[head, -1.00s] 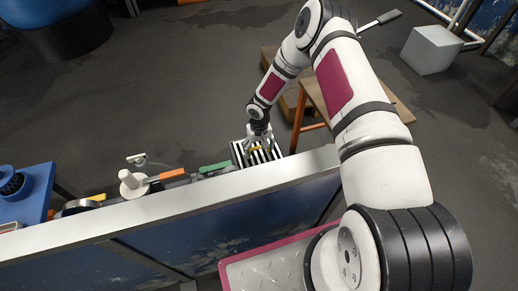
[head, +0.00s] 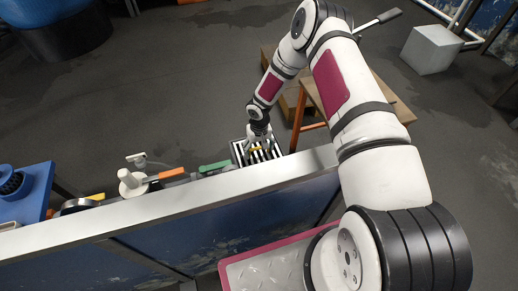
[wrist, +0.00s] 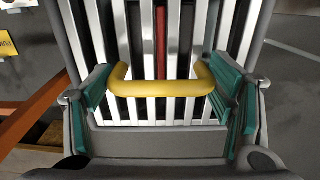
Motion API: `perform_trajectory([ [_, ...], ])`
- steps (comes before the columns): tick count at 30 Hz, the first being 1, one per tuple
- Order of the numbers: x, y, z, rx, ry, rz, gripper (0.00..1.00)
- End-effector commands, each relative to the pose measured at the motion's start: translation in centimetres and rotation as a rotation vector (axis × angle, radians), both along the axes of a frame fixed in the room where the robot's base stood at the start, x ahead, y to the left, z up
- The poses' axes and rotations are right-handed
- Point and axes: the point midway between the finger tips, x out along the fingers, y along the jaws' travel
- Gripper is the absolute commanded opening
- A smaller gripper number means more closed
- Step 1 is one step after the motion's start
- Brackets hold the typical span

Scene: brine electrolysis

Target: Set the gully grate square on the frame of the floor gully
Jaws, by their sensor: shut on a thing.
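The gully grate (wrist: 205,40) has pale metal slats with dark gaps, and a yellow handle (wrist: 160,88) stands across it. In the head view the grate (head: 240,152) shows behind the bench edge, partly hidden by my gripper (head: 258,145). In the wrist view my gripper (wrist: 160,92) has a teal-padded finger at each end of the yellow handle and is shut on it. A red strip (wrist: 161,40) shows between the slats. A dark grey border runs along both sides of the slats; I cannot tell whether it is the gully frame. How square the grate sits is unclear.
A long pale-topped bench (head: 150,207) runs in front of the grate. A green-handled tool (head: 215,167), an orange-handled tool (head: 172,173) and a white fitting (head: 132,184) lie left of it. A wooden stool with orange legs (head: 299,120) stands close on the right.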

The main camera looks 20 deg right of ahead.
Motion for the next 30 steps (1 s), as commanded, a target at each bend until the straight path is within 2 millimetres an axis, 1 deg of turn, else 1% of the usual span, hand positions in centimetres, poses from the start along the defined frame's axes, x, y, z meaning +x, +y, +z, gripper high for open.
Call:
perform_trajectory([
  [8,0.07,0.0,0.02,0.0,-0.002,0.0,0.3],
  [20,0.05,0.03,-0.49,0.001,-0.001,0.0,0.3],
  [21,0.07,0.02,-0.45,0.001,-0.002,-0.001,0.85],
  [23,0.07,0.02,-0.45,0.001,-0.002,-0.001,0.98],
  [30,0.1,0.16,-0.42,0.003,-0.002,0.0,0.99],
])
